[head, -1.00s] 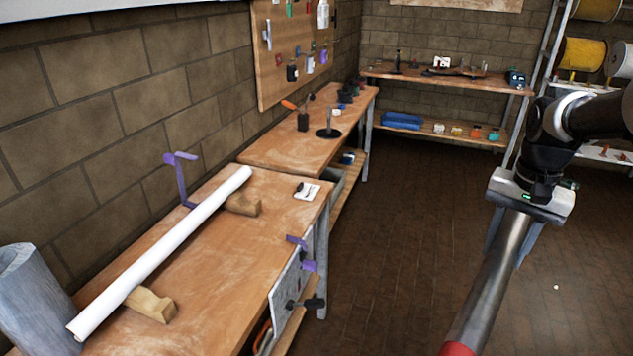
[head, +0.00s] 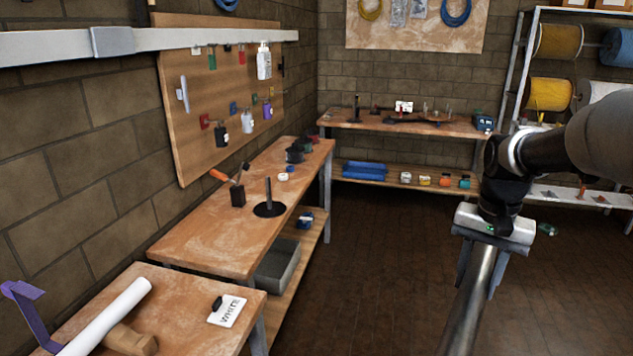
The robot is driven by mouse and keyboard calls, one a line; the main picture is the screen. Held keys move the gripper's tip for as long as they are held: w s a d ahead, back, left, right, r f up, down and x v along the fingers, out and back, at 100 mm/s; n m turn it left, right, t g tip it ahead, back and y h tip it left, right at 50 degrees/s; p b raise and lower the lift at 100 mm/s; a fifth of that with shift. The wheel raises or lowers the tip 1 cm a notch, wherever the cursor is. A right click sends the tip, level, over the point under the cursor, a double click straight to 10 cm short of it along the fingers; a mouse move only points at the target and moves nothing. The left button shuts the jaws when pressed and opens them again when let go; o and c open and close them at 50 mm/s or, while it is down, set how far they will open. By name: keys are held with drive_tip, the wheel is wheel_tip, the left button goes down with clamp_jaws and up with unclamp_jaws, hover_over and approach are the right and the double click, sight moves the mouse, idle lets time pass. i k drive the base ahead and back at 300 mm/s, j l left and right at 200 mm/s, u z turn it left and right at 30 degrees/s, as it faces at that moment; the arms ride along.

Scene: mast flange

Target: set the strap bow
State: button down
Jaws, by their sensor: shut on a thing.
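My gripper (head: 482,268) is at the right, with its fingers shut on a grey metal tube (head: 470,315). The tube slants down and out of the bottom edge, so its lower end is hidden. A purple bent strap-like piece (head: 28,308) stands at the lower left and may be the strap bow; I cannot tell for sure. It is beside a white pole (head: 108,318) that lies on a wooden block (head: 130,340) on the near bench (head: 180,290). My gripper is well apart from both, out over the floor.
A card reading WHITE (head: 228,311) lies on the near bench. Beyond it, a second bench (head: 200,235) holds a black stand (head: 269,208) and small tools. A far bench (head: 400,122) and a spool rack (head: 515,90) stand behind. The floor (head: 380,270) between is clear.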

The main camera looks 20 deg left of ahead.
sight(21, 291)
drive_tip(key=i+l+u, duration=0.1)
drive_tip(key=i, duration=1.15)
drive_tip(key=i+u, duration=0.15)
drive_tip(key=u, duration=2.6)
drive_tip(key=i+j+u, duration=0.15)
drive_tip(key=u, duration=0.35)
drive_tip(key=i+u, duration=0.2)
drive_tip(key=u, duration=0.3)
drive_tip(key=i, duration=0.1)
